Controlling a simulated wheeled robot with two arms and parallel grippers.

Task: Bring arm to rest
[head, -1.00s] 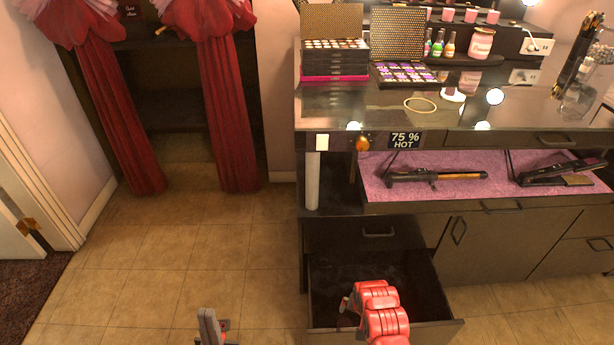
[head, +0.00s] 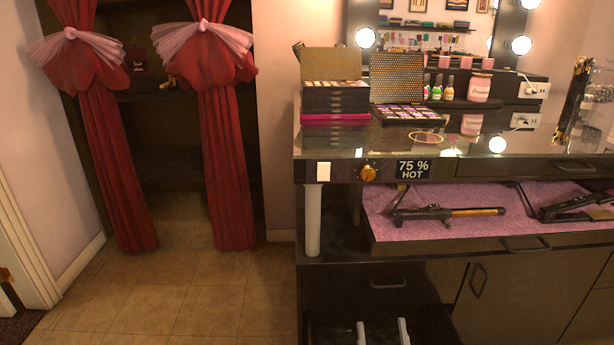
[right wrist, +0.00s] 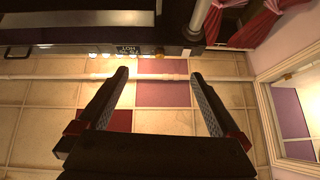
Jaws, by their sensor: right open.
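My right gripper (head: 382,333) shows at the bottom edge of the head view, in front of the lower part of the dark vanity (head: 450,282). Its two pale fingertips stand apart with nothing between them. In the right wrist view the same gripper (right wrist: 158,77) is open and empty. Tiled floor shows behind its fingers, and the vanity front appears upside down at the top. My left gripper is not in view.
The vanity carries palettes (head: 335,97), bottles and a jar (head: 479,87). A curling iron (head: 445,213) lies on the pink shelf mat (head: 400,231). Red curtains (head: 105,150) hang at left. The tiled floor (head: 190,290) left of the vanity is clear.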

